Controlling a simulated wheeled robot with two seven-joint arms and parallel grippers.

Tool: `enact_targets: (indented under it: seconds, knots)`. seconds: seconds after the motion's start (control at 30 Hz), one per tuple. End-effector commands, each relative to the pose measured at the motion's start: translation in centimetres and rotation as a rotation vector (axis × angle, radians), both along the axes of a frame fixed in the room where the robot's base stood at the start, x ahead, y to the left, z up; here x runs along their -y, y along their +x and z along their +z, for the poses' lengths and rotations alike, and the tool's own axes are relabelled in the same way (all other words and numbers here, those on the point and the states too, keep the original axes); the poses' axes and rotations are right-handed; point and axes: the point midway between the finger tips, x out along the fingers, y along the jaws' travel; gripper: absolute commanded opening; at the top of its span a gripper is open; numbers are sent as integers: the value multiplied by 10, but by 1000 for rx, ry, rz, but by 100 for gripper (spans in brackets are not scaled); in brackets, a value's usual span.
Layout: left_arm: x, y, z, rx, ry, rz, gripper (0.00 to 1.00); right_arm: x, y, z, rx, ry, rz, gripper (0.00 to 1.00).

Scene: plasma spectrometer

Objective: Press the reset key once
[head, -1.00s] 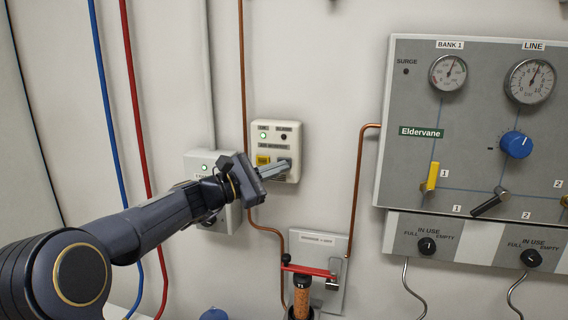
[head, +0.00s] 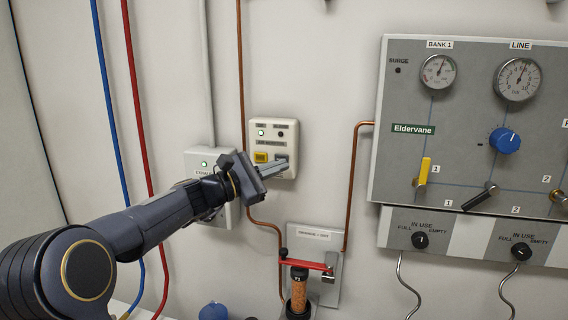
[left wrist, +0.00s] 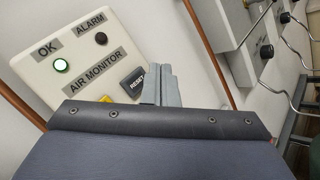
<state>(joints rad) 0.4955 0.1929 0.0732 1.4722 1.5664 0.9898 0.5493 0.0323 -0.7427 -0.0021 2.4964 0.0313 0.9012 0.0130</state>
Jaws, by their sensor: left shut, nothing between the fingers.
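The air monitor (head: 288,133) is a cream wall box with a lit green OK lamp, a dark ALARM lamp and a yellow square key (head: 260,157). Its dark grey reset key (left wrist: 133,82) is at the lower right in the left wrist view, its label readable. My left gripper (head: 284,166) is shut and empty, its fingertips in front of the box at the reset key. In the left wrist view the fingertips (left wrist: 163,72) appear just right of the key. I cannot tell whether they touch it. My right gripper is not in view.
A grey gas panel (head: 450,110) with gauges and valves is on the right. Another wall box (head: 202,160) with a green lamp is behind my left arm. Copper pipes run nearby.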

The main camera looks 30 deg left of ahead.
Motion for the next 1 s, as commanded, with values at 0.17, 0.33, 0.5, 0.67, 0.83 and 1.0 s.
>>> enact_targets:
  seconds: [0.17,0.33,0.5,0.67,0.83,1.0]
  knots:
    - [0,0,0,0,0,0,0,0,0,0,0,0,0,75]
    - [-1,0,0,0,0,1,0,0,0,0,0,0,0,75]
    - [-9,1,1,1,0,2,0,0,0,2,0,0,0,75]
    - [-14,2,0,0,0,0,0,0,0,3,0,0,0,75]
    - [-14,2,0,0,0,0,0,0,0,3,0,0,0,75]
    - [-13,-1,-1,1,1,0,0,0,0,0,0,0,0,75]
